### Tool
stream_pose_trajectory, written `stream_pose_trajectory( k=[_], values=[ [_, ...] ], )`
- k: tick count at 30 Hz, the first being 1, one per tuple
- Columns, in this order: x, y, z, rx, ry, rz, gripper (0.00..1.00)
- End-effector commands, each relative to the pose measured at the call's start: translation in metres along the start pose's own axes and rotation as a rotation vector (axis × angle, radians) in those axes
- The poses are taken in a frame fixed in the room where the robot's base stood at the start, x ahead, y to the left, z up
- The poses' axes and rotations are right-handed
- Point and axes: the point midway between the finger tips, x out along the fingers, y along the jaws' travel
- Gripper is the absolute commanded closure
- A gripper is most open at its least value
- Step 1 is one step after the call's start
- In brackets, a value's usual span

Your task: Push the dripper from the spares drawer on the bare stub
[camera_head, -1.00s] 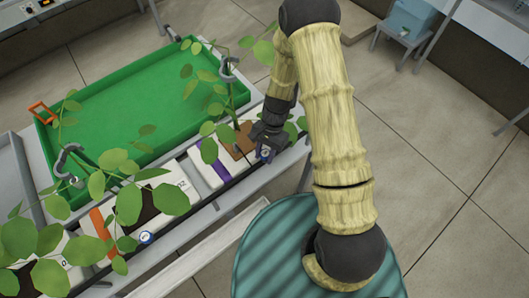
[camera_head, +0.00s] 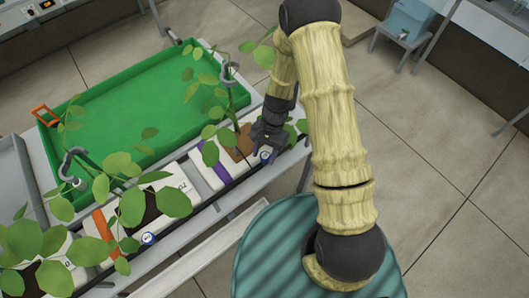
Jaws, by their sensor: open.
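My gripper (camera_head: 266,144) points down at the right end of the row of white slabs, beside the plant there. It is open; its fingers are small and dark, and I see nothing held between them. A round blue-and-white piece (camera_head: 265,155) shows right at the fingertips; I cannot tell whether they touch it. A similar blue-and-white piece (camera_head: 148,238) sits at the front edge further left. I cannot make out a dripper, a bare stub or a spares drawer for certain; leaves and my gripper cover parts of the row.
A large green tray (camera_head: 110,152) lies behind the slabs. Leafy plants (camera_head: 120,195) and grey hooks (camera_head: 72,160) rise over the row. An orange frame (camera_head: 43,115) is at the tray's left corner. A blue container (camera_head: 410,18) stands at the back right.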

Motion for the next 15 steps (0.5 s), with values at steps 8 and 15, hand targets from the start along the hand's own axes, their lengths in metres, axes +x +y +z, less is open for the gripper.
stream_pose_trajectory(
  k=[8, 15],
  values=[
    [-0.012, 0.0, 0.005, 0.0, 0.0, 0.0, 0.54],
    [-0.021, 0.0, 0.009, 0.0, 0.0, 0.0, 0.54]
  ],
)
